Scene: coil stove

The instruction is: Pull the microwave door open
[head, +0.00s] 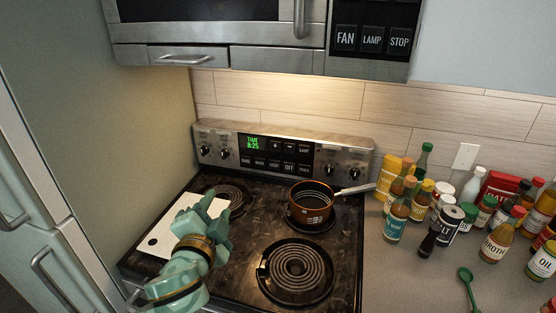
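The microwave (270,60) hangs above the stove at the top of the head view, and its upper part is cut off by the frame. Its door (125,32) has a dark window and looks shut. The vertical door handle (301,18) is at the door's right side, with only its lower end in view. My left gripper (216,211) is low over the left side of the stove, well below the microwave and away from the handle. The view does not show clearly whether its fingers are apart. My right gripper is not in view.
A copper pot (311,207) sits on the back right burner, its handle pointing right. A white board (165,236) lies partly under my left arm. Several bottles and jars (447,223) crowd the right counter. A fridge (38,170) stands at the left.

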